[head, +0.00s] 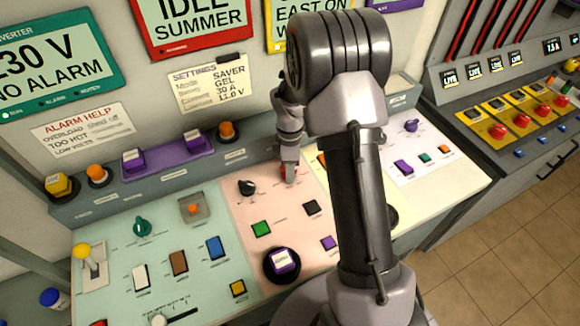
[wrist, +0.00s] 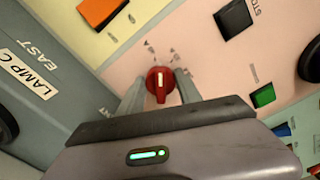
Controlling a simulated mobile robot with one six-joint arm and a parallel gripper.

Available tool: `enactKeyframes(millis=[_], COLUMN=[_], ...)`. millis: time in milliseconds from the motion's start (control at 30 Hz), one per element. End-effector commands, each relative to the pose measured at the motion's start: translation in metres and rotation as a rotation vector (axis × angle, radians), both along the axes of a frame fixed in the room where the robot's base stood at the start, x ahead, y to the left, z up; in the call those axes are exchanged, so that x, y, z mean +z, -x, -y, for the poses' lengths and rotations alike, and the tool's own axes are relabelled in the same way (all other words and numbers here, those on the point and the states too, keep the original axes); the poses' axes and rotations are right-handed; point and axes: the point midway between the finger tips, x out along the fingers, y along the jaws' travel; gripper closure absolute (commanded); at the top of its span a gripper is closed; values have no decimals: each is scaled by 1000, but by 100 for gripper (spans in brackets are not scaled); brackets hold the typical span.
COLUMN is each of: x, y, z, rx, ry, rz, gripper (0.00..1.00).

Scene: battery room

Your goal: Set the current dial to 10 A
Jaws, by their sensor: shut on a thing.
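A round red dial (head: 287,173) sits on the pink panel section, mostly hidden by my gripper in the head view. In the wrist view the red dial (wrist: 159,84) shows whole, with a white pointer line running about straight up and down the picture. My gripper (head: 289,176) reaches down onto it, and in the wrist view my gripper (wrist: 159,88) has one finger on each side of it, shut on it. The small marks around the dial are too blurred to read, so I cannot tell which value it points at. A settings card (head: 208,82) on the wall reads "30 A" among its lines.
A black dial (head: 246,188), a green button (head: 261,229), a black button (head: 312,207) and a purple button (head: 282,261) in a round black base share the pink section. An orange switch (wrist: 103,12) lies on the yellow section. Teal-section switches stand at left.

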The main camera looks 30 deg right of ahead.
Motion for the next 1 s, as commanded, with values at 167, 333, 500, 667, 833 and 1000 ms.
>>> enactKeyframes(millis=[167,333,500,667,833,1000], x=[0,0,0,0,0,0], y=[0,0,1,1,1,1], z=[-1,-1,-1,-2,-2,-3], rx=[-162,-324,-485,-637,-798,-960], ry=[0,0,0,-1,-1,0], rz=[1,1,1,3,2,1], gripper=[99,99,99,99,99,99])
